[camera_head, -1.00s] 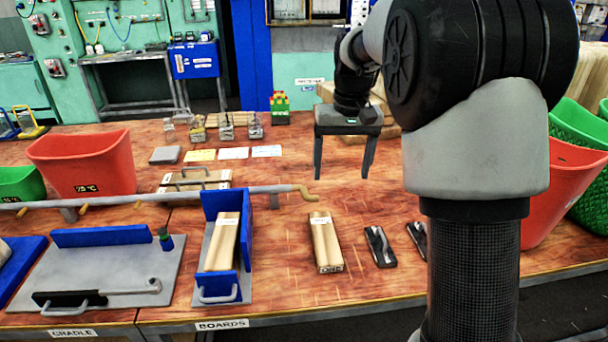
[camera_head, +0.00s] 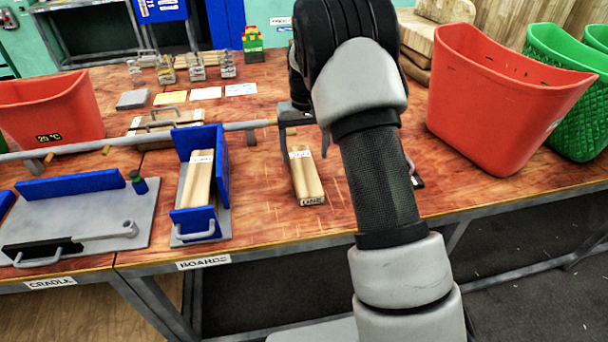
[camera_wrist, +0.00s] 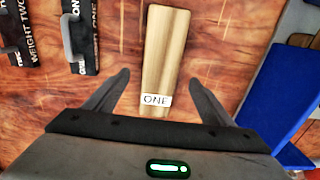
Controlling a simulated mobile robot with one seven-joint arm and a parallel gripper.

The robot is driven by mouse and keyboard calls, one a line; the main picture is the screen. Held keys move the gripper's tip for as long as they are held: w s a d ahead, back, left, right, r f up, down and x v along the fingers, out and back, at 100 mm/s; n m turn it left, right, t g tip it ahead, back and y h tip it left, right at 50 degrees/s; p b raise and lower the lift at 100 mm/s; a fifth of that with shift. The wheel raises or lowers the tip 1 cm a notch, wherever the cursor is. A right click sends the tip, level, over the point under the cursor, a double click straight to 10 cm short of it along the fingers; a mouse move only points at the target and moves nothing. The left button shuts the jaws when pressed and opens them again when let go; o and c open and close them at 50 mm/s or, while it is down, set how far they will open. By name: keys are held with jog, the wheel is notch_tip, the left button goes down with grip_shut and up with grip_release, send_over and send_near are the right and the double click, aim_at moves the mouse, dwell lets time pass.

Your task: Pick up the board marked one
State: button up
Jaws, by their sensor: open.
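The board marked ONE (camera_head: 309,178) is a pale wooden bar with a white label on its near end. It lies on the table to the right of the blue-walled holder. In the wrist view the board (camera_wrist: 163,45) runs up the picture, its ONE label nearest my gripper. My gripper (camera_wrist: 159,78) is open and empty, with one finger to each side of the board's labelled end; the height gap cannot be told.
Another wooden board (camera_head: 199,180) stands in the blue-walled holder (camera_head: 184,142) on the left. Black weights (camera_wrist: 82,35) lie beside the board in the wrist view. A red bin (camera_head: 490,100) stands at the right. A long grey bar (camera_head: 80,148) crosses the table's left side.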

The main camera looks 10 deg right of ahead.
aim_at(304, 168)
jog(key=shift+w+f+b, duration=0.1)
jog(key=shift+f+b, duration=0.35)
jog(key=shift+f, duration=2.35)
jog(key=shift+c, duration=0.3)
